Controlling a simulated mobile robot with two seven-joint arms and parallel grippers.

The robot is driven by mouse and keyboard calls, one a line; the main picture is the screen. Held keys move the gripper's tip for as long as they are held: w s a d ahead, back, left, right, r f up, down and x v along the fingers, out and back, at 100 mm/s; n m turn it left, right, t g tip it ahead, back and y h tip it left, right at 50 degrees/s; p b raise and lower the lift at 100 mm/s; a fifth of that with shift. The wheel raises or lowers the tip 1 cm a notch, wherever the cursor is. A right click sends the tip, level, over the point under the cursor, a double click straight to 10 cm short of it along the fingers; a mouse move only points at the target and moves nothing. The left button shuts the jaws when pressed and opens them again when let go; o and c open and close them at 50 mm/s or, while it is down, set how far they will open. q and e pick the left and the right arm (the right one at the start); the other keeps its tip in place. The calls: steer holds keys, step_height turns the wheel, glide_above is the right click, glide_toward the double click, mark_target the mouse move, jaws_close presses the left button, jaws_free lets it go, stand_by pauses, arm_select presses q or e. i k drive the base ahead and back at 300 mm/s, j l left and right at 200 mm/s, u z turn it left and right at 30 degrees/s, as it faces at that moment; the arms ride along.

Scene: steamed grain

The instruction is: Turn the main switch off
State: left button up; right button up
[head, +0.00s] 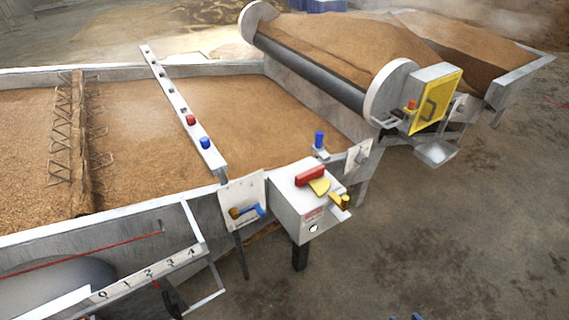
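A grey switch box (290,203) stands on a dark post at the near edge of the grain bed, right of the picture's middle. On its top sit a red handle (310,175) and a yellow plate (320,187). A yellow knob or lever (340,201) sticks out on its right side. The front has a small label and a round white spot. I take this box to be the main switch; its lettering is too small to read. Neither of my grippers can be made out, and nothing touches the box.
A white panel with a blue lever (247,211) stands left of the box. A bar with red and blue knobs (180,108) crosses the grain bed (240,110). A roller machine with a yellow guard (436,103) stands behind right. Floor (420,240) at right is mostly clear.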

mark_target(320, 187)
steer(key=i+l+u, duration=0.2)
steer(key=l+u, duration=0.15)
steer(key=i+l+u, duration=0.1)
steer(key=l+u, duration=0.25)
